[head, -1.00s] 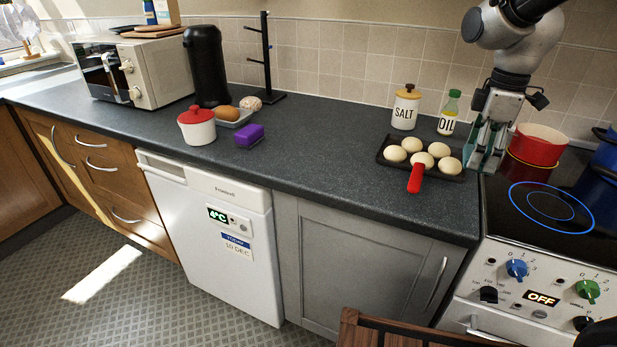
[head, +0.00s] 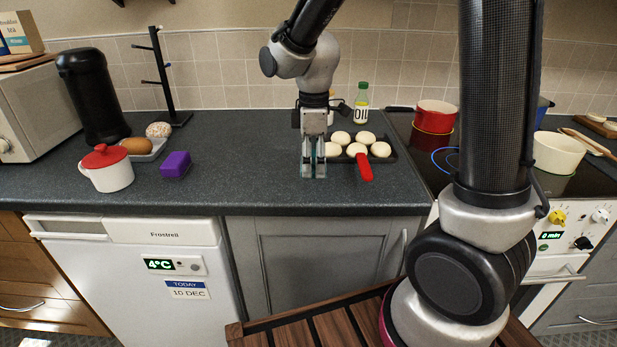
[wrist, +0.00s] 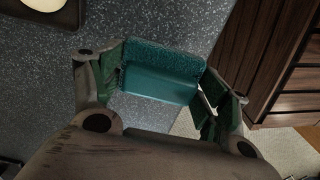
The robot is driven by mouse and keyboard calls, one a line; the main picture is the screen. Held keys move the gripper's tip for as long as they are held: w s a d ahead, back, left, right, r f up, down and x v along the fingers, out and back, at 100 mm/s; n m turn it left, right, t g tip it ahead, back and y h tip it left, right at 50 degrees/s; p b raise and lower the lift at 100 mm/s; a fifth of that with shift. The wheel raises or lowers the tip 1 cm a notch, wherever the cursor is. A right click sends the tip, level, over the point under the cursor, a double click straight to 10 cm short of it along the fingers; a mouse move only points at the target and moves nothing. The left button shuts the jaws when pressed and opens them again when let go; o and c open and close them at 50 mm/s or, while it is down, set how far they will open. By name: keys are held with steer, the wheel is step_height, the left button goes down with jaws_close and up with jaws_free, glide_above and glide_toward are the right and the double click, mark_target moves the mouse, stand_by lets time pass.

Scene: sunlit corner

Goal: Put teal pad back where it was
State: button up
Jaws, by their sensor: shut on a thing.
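The teal pad (wrist: 160,72) is a flat block with a rough speckled strip along its far side. In the wrist view it sits between the two fingers of my gripper (wrist: 160,95). In the head view my gripper (head: 313,172) points down over the dark counter (head: 250,190), just left of the pan, shut on the pad. The fingers mostly hide the pad there. I cannot tell whether the pad touches the counter.
A dark pan (head: 391,143) of pale round items stands right of my gripper, its red handle (head: 364,168) pointing forward. An oil bottle (head: 361,104) stands behind. A purple block (head: 175,164) and red-lidded pot (head: 107,172) stand left; the counter between is clear.

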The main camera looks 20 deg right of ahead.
mark_target(314, 186)
steer(key=shift+f, duration=2.25)
steer(key=shift+d, duration=0.1)
steer(key=o, duration=1)
steer(key=shift+f, duration=0.1)
step_height(314, 186, up, 12)
steer(key=shift+r, duration=0.1)
steer(key=shift+s+d+r, duration=0.15)
steer(key=shift+d+r, duration=0.1)
steer(key=s+d+r+m+t, duration=0.2)
steer(key=s+d+m, duration=0.5)
steer(key=s, duration=0.2)
steer(key=s+d+r+m+t, duration=0.2)
steer(key=s+d+r+m, duration=0.1)
steer(key=s+d+m, duration=0.4)
steer(key=s, duration=0.2)
steer(key=shift+s+d, duration=0.15)
steer(key=shift+s, duration=0.25)
